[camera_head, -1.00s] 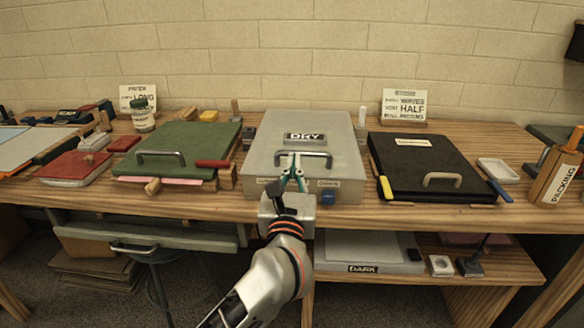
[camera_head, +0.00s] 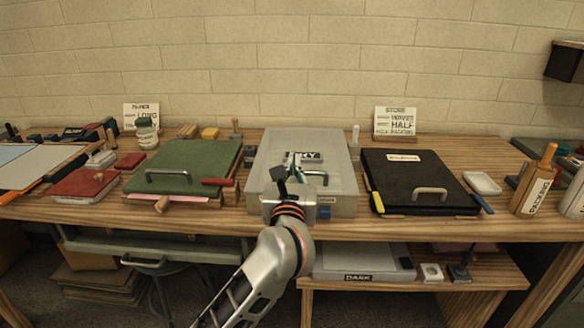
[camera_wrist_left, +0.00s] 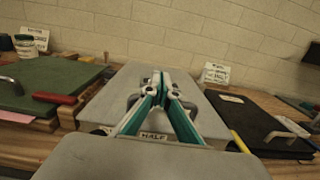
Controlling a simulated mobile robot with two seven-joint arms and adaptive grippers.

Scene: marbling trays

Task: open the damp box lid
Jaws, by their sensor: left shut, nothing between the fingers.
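The grey box (camera_head: 348,148) stands closed in the middle of the bench, its flat lid in place. A metal bar handle (camera_head: 318,176) is on the lid near the front. A dark label with white letters (camera_head: 312,156) lies behind it, partly hidden and hard to read. My left gripper (camera_head: 293,158) is shut and empty, over the handle's left part in the head view. In the left wrist view its teal fingers (camera_wrist_left: 160,80) point at the lid, and handle parts show on both sides of them. I cannot tell whether they touch it. My right gripper is not in view.
A green board (camera_head: 190,160) with a handle lies left of the box. A black case (camera_head: 415,170) with a pale handle lies close on its right. A second grey box (camera_head: 345,262) marked DARK is on the lower shelf. A wall rises behind the bench.

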